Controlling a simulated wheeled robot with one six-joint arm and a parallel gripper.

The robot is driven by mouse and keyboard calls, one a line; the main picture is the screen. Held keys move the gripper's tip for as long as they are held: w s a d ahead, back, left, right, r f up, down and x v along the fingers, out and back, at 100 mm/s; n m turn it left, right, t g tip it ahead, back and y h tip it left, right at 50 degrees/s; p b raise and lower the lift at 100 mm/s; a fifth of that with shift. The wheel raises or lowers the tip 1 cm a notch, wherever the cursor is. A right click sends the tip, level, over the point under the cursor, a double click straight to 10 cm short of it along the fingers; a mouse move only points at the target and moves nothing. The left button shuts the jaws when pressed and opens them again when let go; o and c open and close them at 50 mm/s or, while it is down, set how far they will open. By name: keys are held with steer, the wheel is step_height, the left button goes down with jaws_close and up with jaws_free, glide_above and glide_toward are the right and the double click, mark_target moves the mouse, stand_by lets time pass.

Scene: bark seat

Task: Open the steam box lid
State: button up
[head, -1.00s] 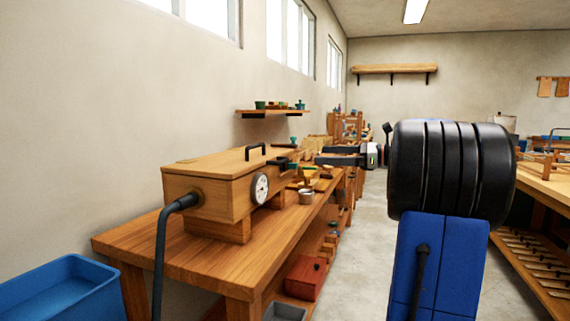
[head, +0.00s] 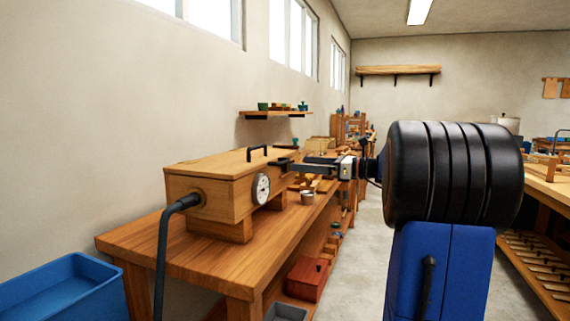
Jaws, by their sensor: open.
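A dark fitting (head: 281,161) sticks out at the lid's right edge. My gripper (head: 294,164) is open, with its jaws pointing left at this fitting. The tips overlap or nearly meet the fitting in the picture; I cannot tell whether they touch. Nothing shows held between the jaws.
A dark hose (head: 162,250) runs into the box's near end. The workbench (head: 190,257) holds a small metal cup (head: 307,197) and wooden pieces. A blue bin (head: 62,285) stands at lower left. A wall shelf (head: 275,113) hangs behind. Clear floor lies right of the bench.

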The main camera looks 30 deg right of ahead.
mark_target(287, 162)
steer(key=x, duration=0.7)
steer(key=shift+w+a, duration=0.2)
steer(key=shift+w, duration=0.1)
